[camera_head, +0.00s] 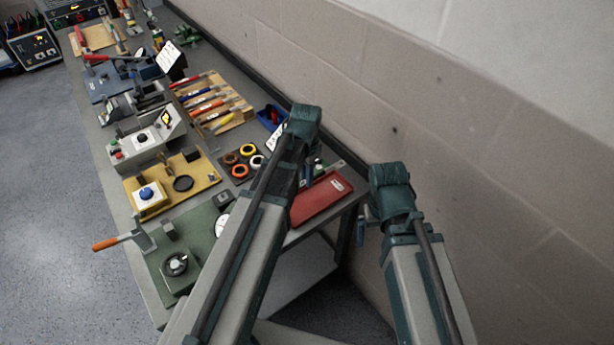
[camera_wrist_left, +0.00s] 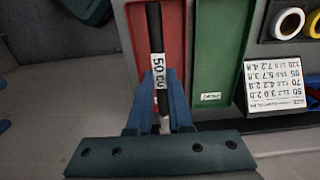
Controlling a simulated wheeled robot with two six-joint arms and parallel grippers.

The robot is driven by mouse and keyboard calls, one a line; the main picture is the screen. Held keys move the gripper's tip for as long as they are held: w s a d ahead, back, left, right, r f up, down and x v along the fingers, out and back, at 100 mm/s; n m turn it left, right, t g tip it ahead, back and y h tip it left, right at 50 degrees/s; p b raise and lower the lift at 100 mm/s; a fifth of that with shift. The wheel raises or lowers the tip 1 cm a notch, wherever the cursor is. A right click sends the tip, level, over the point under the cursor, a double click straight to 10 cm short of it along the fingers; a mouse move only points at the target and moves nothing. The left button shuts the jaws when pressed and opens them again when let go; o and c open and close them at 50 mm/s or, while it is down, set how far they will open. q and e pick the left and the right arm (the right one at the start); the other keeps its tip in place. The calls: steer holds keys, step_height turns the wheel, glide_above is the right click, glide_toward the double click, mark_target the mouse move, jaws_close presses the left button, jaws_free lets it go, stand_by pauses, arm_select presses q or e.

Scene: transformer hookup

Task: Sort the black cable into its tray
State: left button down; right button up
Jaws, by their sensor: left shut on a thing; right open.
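The black cable (camera_wrist_left: 154,28) is a straight dark length with a white label marked 50. In the left wrist view it lies between the fingers of my left gripper (camera_wrist_left: 161,88), which is shut on it. The cable is over the red tray (camera_wrist_left: 177,45), along its left part; I cannot tell if it touches the tray floor. The red tray also shows in the head view (camera_head: 322,203) at the bench's near right end. My left arm hides the left gripper there.
A green tray (camera_wrist_left: 219,50) adjoins the red tray on its right. A white size chart (camera_wrist_left: 275,85) and tape rolls (camera_head: 247,150) are close by. A tool rack (camera_head: 214,102) and a yellow board (camera_head: 200,182) stand on the bench. The wall (camera_head: 440,110) runs along its back.

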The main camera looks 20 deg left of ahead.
mark_target(307, 204)
arm_select(q)
steer(key=shift+f+b, duration=5)
steer(key=shift+f, duration=0.4)
steer(key=c, duration=0.8)
jaws_free()
steer(key=shift+o, duration=0.2)
steer(key=shift+r, duration=0.15)
step_height(307, 204, up, 7)
steer(key=p, duration=0.6)
steer(key=shift+p, duration=0.35)
